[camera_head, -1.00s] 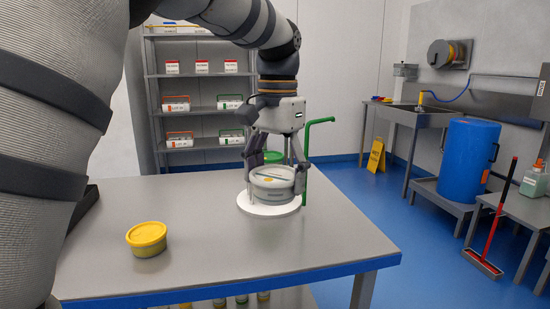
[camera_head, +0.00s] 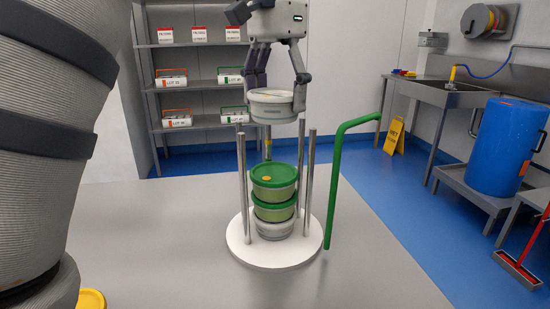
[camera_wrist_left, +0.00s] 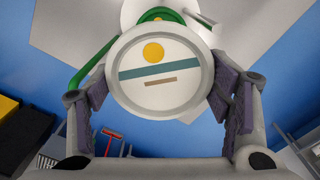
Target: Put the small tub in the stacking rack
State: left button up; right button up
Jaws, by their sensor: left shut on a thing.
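A small white-grey tub (camera_head: 272,108) is in my left gripper (camera_head: 277,88), whose fingers are shut on its sides. In the left wrist view its pale lid (camera_wrist_left: 160,88) shows a yellow dot and a teal band. The tub hangs roughly level, with a clear gap above the top green-lidded tub (camera_head: 274,175) in the stacking rack. The rack has a round white base (camera_head: 240,252) and thin upright metal posts (camera_head: 309,170). Its stack also has a second green-lidded tub (camera_head: 274,208) and a white tub (camera_head: 275,229) lowest. My right gripper is not in view.
A green bent pole (camera_head: 334,190) stands just right of the rack. A yellow-lidded tub (camera_head: 91,299) shows partly at the bottom left. The grey table (camera_head: 150,230) is otherwise mostly clear. Shelves (camera_head: 205,85) with carriers stand behind.

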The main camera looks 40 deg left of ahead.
pick_arm(q)
jog(key=shift+w+a, duration=0.2)
notch_tip(320, 180, down, 10)
jog(key=shift+s+d+r+p, duration=0.1)
jog(key=shift+p, duration=0.2)
jog(key=o, duration=1.4)
notch_tip(320, 180, up, 11)
jog(key=shift+r+b, duration=0.1)
jog(key=shift+b, duration=0.25)
jog(key=shift+r, duration=0.4)
